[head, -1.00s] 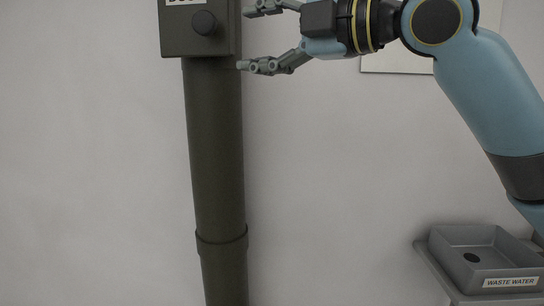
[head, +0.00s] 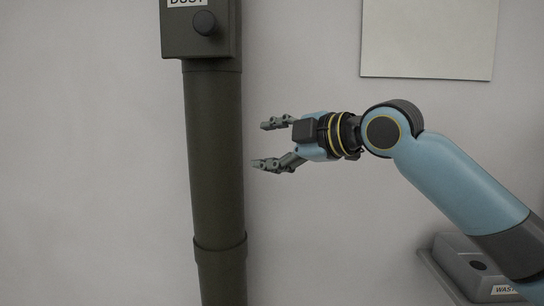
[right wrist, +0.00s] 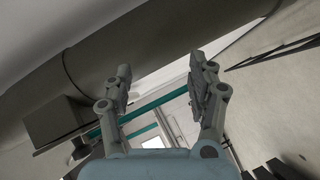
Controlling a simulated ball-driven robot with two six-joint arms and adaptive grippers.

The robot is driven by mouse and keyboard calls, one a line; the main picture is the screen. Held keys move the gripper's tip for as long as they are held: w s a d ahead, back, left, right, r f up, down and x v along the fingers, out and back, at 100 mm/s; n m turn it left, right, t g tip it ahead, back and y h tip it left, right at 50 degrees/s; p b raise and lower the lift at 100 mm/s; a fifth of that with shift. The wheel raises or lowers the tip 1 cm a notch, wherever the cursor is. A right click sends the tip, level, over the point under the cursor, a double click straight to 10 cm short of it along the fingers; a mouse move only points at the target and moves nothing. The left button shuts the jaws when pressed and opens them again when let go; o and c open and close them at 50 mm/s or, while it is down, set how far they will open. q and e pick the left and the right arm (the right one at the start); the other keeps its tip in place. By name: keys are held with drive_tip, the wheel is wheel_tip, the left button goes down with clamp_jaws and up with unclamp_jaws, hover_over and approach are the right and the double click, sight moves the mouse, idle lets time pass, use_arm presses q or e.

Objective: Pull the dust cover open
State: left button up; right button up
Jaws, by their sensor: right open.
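The dust cover (head: 180,38), a dark box front with a label reading "DUST" partly cut off by the top edge, sits at the top of a thick dark pipe (head: 215,150) in the head view. A round dark knob (head: 205,22) stands out from it. My right gripper (head: 262,144) is open and empty, right of the pipe and well below the cover, apart from the knob. In the right wrist view its two fingers (right wrist: 160,66) are spread in front of the pipe (right wrist: 135,50), with a dark box (right wrist: 55,121) at lower left. My left gripper is not in view.
A pale panel (head: 428,40) hangs on the wall at upper right. The wall left of the pipe is bare.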

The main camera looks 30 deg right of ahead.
drive_tip(key=shift+w+d+f, duration=0.15)
drive_tip(key=shift+f, duration=0.6)
drive_tip(key=shift+c, duration=0.3)
